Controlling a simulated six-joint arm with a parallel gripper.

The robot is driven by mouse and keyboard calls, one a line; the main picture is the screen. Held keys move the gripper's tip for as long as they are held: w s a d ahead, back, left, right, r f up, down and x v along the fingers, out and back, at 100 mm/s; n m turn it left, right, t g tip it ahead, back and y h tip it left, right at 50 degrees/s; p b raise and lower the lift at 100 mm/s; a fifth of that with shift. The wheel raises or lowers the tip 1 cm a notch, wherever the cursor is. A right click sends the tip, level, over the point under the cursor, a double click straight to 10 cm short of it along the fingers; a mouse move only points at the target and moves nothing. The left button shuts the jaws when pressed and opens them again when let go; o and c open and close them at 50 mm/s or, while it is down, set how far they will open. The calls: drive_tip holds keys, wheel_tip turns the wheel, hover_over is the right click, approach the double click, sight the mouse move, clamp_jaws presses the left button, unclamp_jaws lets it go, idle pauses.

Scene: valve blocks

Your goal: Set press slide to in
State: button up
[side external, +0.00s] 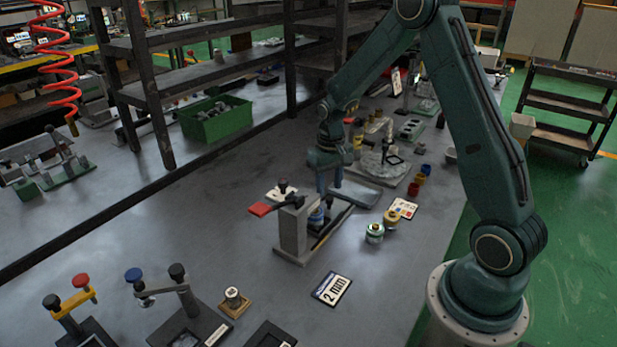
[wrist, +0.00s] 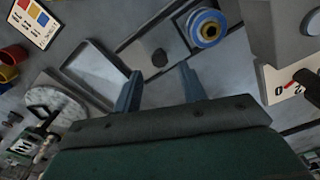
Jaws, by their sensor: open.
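The press is a grey upright block (side external: 293,230) with a dark lever ending in a red handle (side external: 260,209). A blue-ringed cylinder (wrist: 207,28) sits beside the block, and a dark track runs along its foot. In the side view my gripper (side external: 322,192) is over the press and hides part of the slide.
A shallow grey tray (side external: 356,193) lies right behind the press. Two small round jars (side external: 374,233) and a colour card (side external: 403,208) stand to the right. Lever fixtures (side external: 180,300) stand front left.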

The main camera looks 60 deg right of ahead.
sight(331, 197)
wheel_tip(331, 197, up, 11)
idle(0.4)
drive_tip(key=shift+f, duration=0.15)
drive_tip(key=m, duration=1.7)
drive_tip(key=shift+s+d+m, duration=0.1)
drive_tip(key=shift+s+m, duration=0.2)
drive_tip(key=shift+m, duration=0.1)
drive_tip(key=shift+f, duration=0.1)
drive_tip(key=shift+f, duration=6.8)
drive_tip(key=shift+c, duration=0.4)
